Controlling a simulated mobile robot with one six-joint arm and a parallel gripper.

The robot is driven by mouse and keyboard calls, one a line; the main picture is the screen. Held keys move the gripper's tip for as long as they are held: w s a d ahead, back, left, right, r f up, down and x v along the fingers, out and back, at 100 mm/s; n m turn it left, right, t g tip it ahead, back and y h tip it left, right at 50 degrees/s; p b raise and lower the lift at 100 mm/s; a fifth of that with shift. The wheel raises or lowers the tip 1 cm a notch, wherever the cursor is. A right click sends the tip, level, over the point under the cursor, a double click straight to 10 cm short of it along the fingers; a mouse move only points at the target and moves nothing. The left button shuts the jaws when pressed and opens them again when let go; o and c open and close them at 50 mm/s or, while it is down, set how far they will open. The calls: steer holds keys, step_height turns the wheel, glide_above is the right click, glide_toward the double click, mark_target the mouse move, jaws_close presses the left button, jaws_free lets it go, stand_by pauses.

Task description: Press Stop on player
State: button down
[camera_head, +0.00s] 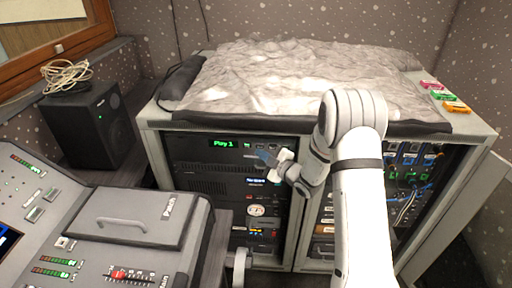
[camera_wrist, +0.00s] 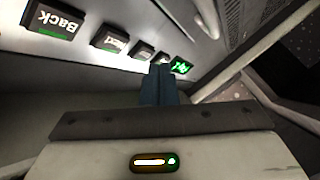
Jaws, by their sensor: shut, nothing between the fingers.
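The player (camera_head: 230,145) is a dark unit at the top of the left rack, with a green display (camera_head: 224,143) reading "Play 1". In the wrist view its buttons run in a row across a pale panel: a Back button (camera_wrist: 57,22), a second button (camera_wrist: 112,40), more small dark ones (camera_wrist: 142,52), and a green-lit one (camera_wrist: 181,67) at the right end. I cannot read which is Stop. My gripper (camera_head: 263,157) is shut and empty in front of the player's right part. Its blue-grey fingertips (camera_wrist: 158,74) lie close to the right-end buttons; contact cannot be told.
A mixing console (camera_head: 110,235) with a red fader stands at the front left. A black speaker (camera_head: 90,125) with a coiled cable is behind it. A grey crumpled cover (camera_head: 270,75) lies on the rack top. Patch cables (camera_head: 408,185) hang in the right rack.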

steer(key=shift+w+b, duration=0.7)
steer(key=shift+b, duration=0.15)
stand_by(0.7)
stand_by(0.4)
steer(key=shift+s+b, duration=0.5)
steer(key=shift+s, duration=0.25)
steer(key=s+b, duration=0.2)
steer(key=s, duration=0.3)
steer(key=shift+a, duration=0.1)
stand_by(0.5)
